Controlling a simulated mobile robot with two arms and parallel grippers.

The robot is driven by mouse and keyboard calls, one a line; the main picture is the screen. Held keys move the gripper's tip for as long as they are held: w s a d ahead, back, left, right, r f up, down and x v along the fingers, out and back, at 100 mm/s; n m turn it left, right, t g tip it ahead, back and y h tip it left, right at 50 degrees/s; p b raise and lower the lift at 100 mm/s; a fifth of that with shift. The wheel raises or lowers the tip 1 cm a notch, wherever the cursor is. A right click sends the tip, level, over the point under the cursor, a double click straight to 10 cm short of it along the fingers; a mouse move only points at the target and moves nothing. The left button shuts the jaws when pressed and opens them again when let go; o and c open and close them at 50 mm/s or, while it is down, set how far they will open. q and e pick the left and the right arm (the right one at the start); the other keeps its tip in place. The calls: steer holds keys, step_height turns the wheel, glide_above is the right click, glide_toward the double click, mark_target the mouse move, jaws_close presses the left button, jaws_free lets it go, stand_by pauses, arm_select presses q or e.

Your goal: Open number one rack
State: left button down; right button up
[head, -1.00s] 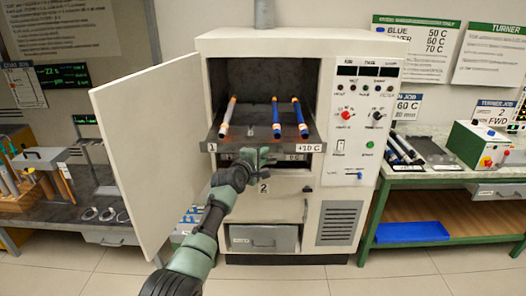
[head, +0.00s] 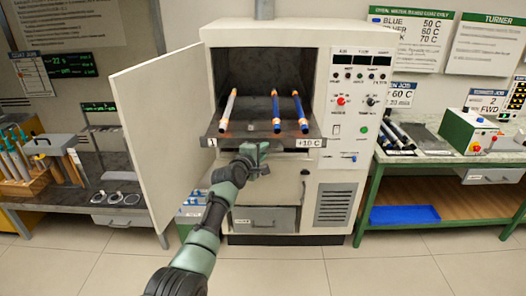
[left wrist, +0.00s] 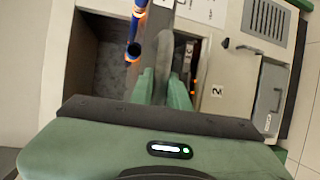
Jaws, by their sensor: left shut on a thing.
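The number one rack (head: 236,143) is a dark tray in the open chamber of the white oven cabinet (head: 345,190). Its front lip, marked 1 and +10 C, stands out past the opening. Three rods lie on it: one pale (head: 229,108) and two blue (head: 276,112) (head: 300,112), with orange bands. My left gripper (head: 254,155) is at the middle of the lip, shut on the rack's front. The left wrist view shows its green fingers (left wrist: 164,88) around a grey part, with a blue rod (left wrist: 135,48) beside them. My right gripper is out of view.
The oven door (head: 160,130) stands wide open on the left. A drawer (head: 264,219) sits low in the cabinet. A left bench (head: 105,190) holds tools and rings; a green bench (head: 440,160) stands right. The floor in front is clear.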

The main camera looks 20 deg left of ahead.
arm_select(q)
steer(key=c, duration=1.4)
jaws_free()
steer(key=shift+w, duration=0.1)
steer(key=shift+o, duration=0.2)
steer(key=shift+s, duration=0.4)
steer(key=v, duration=0.7)
